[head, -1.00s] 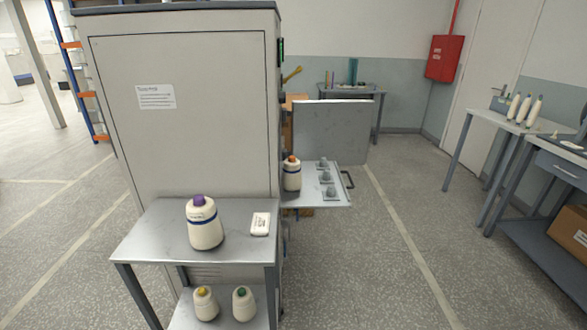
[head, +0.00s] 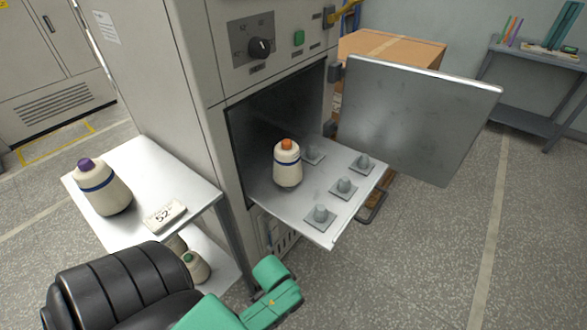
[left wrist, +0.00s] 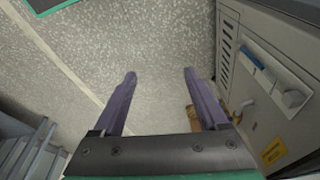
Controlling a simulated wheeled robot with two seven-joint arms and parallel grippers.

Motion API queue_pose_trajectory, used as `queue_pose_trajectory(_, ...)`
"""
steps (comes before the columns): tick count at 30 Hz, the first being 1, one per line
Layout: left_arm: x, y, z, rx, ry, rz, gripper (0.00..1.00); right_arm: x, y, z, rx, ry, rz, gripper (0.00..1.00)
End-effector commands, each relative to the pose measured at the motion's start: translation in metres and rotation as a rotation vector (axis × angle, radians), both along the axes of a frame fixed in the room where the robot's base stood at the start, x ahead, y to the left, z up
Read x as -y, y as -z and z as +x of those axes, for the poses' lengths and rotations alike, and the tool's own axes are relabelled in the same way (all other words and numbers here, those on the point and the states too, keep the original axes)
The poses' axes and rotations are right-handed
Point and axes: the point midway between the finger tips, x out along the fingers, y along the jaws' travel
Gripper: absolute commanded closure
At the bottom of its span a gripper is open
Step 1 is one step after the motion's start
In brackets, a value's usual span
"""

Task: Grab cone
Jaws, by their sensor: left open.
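A cream cone with an orange tip and a dark blue band (head: 288,168) stands upright at the left of the pulled-out metal tray (head: 270,192). A larger cream cone with a purple tip (head: 104,187) stands on the side table (head: 150,170). A green-tipped cone (head: 195,267) shows on the lower shelf, with another partly hidden behind my arm. My left arm comes in at the bottom of the head view, below the tray; its fingers are not clear there. In the left wrist view my left gripper (left wrist: 160,74) is open and empty above the floor. My right gripper is not in view.
The tray has several grey pegs (head: 344,186) without cones and a dark handle (head: 372,205). The open machine door (head: 420,115) stands at its right. A card reading 52 (head: 164,216) lies on the side table. The floor right of the tray is clear.

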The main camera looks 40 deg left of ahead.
Motion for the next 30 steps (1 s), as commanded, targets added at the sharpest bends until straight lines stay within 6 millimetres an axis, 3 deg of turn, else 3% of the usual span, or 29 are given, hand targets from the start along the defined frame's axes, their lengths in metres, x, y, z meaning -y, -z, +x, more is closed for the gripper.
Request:
queue_pose_trajectory(8,0.001,-0.108,0.026,0.072,0.018,-0.010,0.24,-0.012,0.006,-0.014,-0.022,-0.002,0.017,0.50)
queue_pose_trajectory(10,0.003,-0.141,0.041,0.108,0.063,-0.021,0.24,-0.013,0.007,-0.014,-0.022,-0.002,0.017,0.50)
queue_pose_trajectory(16,0.005,-0.176,0.087,0.150,0.189,-0.036,0.24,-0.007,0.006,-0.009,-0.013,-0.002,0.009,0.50)
queue_pose_trajectory(20,-0.009,-0.193,0.120,0.157,0.232,-0.024,0.24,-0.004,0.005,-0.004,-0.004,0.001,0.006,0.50)
queue_pose_trajectory(23,-0.034,-0.214,0.147,0.157,0.231,-0.007,0.24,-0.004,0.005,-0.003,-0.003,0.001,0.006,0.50)
queue_pose_trajectory(26,-0.076,-0.250,0.176,0.162,0.179,0.017,0.24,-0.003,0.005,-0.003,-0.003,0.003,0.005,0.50)
queue_pose_trajectory(30,-0.160,-0.340,0.202,0.211,-0.010,0.019,0.24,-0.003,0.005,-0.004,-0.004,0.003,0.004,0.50)
